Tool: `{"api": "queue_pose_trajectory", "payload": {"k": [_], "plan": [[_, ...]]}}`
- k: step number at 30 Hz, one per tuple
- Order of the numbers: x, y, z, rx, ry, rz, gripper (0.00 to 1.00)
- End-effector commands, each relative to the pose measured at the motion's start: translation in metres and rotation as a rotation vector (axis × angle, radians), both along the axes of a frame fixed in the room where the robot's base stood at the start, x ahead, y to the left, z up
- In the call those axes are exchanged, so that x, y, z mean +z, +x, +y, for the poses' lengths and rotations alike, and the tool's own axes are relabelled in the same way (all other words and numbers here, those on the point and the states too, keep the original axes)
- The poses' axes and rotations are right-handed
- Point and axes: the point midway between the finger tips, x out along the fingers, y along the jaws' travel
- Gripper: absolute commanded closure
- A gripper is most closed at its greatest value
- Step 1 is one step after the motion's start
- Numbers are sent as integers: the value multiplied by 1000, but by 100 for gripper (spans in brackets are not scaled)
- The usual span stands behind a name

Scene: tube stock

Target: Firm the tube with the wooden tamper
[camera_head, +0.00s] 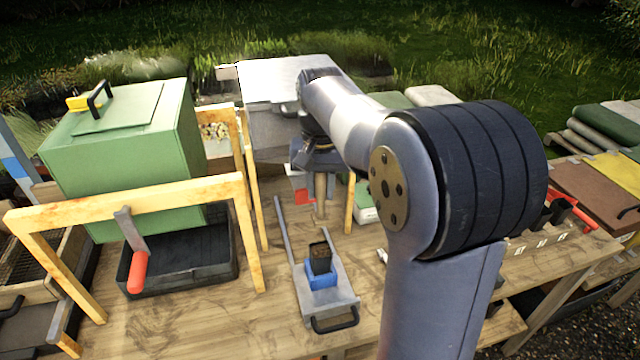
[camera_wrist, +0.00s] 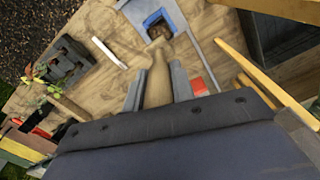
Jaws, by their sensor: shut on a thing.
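The wooden tamper (camera_head: 320,190) hangs roughly upright below my gripper (camera_head: 317,166). In the wrist view my gripper (camera_wrist: 157,88) is shut on the tamper (camera_wrist: 158,72), with a grey finger on each side. The dark tube (camera_head: 320,257) stands upright in a blue holder (camera_head: 321,282) on a grey metal slide plate (camera_head: 343,300). Brown fill shows at its mouth. In the head view the tamper's lower end is above and behind the tube, apart from it. In the wrist view the tamper's end overlaps the tube's edge (camera_wrist: 162,30); their gap is hard to judge.
A green hopper (camera_head: 120,150) stands over a black tray (camera_head: 195,262) at the left, with a wooden frame (camera_head: 130,195) and a red-handled lever (camera_head: 137,270) close by. Bare bench top (camera_head: 230,325) lies left of the slide plate. My arm hides part of the right.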

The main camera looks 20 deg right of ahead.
Motion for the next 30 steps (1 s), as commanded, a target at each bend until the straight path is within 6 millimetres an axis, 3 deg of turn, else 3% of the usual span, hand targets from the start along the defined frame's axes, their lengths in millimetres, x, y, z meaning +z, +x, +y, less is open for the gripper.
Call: {"api": "queue_pose_trajectory", "payload": {"k": [30], "plan": [[-71,0,0,0,0,1,100]]}}
